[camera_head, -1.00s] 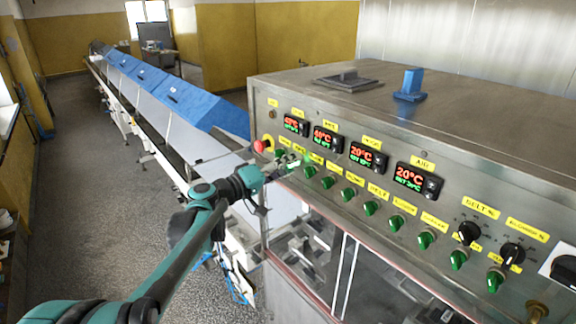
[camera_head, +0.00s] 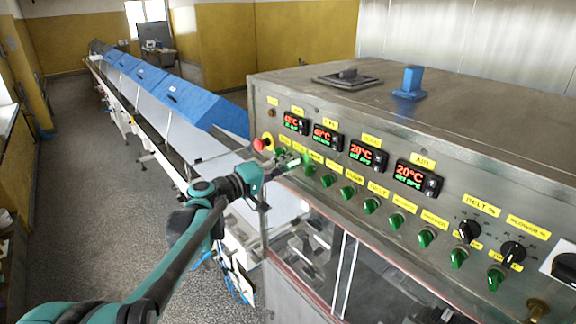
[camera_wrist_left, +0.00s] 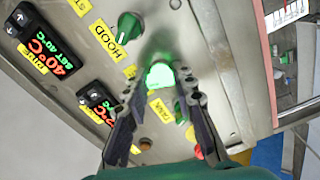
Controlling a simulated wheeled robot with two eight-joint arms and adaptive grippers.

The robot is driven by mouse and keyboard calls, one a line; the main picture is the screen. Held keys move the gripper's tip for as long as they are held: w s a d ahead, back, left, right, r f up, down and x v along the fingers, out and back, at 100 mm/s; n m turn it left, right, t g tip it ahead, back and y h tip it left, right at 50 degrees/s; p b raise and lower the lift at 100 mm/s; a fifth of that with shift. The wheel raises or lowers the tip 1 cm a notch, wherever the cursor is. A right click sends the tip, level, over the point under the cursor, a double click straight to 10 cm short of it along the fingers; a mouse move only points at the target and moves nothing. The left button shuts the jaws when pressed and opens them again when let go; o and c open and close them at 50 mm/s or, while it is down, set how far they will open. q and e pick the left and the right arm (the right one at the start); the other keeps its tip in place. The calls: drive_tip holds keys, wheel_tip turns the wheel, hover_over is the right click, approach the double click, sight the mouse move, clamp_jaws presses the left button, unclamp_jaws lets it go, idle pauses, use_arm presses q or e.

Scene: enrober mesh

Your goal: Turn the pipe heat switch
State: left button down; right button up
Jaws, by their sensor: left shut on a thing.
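A row of green rotary switches runs along the steel control panel (camera_head: 400,238). My left gripper (camera_head: 296,161) reaches the left part of this row in the head view and hides part of it. In the left wrist view my left gripper (camera_wrist_left: 157,84) has one finger on each side of a glowing green switch (camera_wrist_left: 160,76) and is shut on it. A yellow label (camera_wrist_left: 160,109) lies beside this switch. A dark green switch beside the HOOD label (camera_wrist_left: 108,39) is unlit and free. I cannot read which label belongs to the gripped switch. My right gripper is not in view.
Red-digit temperature displays (camera_head: 367,154) sit above the switches. A red button (camera_head: 261,144) is at the panel's left end. Black dials (camera_head: 468,231) are at the right. A long conveyor with blue covers (camera_head: 180,95) runs behind to the left.

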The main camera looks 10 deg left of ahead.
use_arm(q)
drive_tip(key=shift+n+b, duration=0.55)
drive_tip(key=shift+n, duration=4.25)
drive_tip(key=c, duration=1.2)
unclamp_jaws()
drive_tip(key=v, duration=1.2)
